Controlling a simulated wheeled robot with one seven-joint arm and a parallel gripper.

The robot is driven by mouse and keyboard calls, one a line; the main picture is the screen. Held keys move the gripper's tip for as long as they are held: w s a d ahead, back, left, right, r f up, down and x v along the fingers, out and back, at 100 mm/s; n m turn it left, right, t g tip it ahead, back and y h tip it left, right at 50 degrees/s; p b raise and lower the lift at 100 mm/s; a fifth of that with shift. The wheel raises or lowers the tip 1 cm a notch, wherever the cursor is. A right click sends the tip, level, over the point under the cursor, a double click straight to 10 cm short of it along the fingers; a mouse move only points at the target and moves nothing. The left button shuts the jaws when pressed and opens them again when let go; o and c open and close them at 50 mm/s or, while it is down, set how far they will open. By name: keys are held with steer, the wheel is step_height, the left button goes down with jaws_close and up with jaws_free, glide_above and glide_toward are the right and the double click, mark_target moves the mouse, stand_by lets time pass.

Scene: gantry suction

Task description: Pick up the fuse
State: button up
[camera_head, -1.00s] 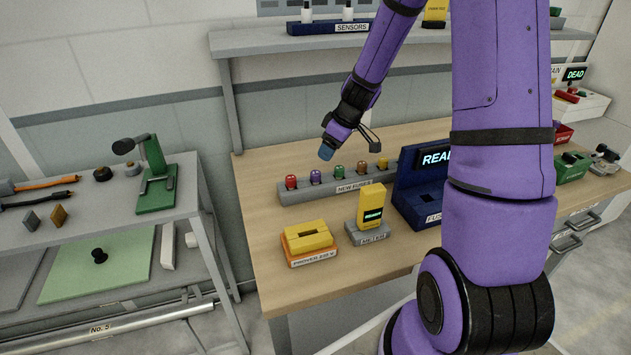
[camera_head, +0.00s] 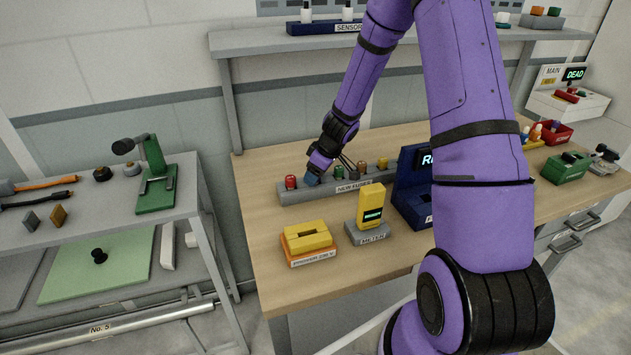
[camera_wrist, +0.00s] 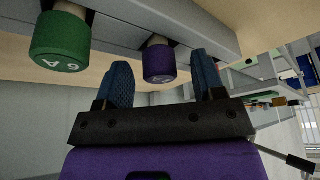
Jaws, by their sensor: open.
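A row of fuses with coloured caps stands in the grey NEW FUSES rack (camera_head: 300,197) on the bench. My gripper (camera_head: 313,178) is low over the rack, between the red fuse (camera_head: 290,182) and the green fuse (camera_head: 339,171). In the wrist view my gripper (camera_wrist: 160,63) is open, with its two blue fingers on either side of the purple fuse (camera_wrist: 160,66). Gaps show between its cap and the fingers. The green fuse (camera_wrist: 61,48) is outside the left finger. In the head view my gripper hides the purple fuse.
A brown-capped fuse (camera_head: 361,166) and a yellow fuse (camera_head: 382,163) stand further right in the rack. In front are the yellow prover (camera_head: 307,240) and the yellow meter (camera_head: 370,207). A blue reader stand (camera_head: 408,185) is to the right. A shelf (camera_head: 270,42) runs above.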

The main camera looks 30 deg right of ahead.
steer(key=shift+w+f, duration=0.1)
steer(key=shift+f, duration=0.25)
steer(key=c, duration=1)
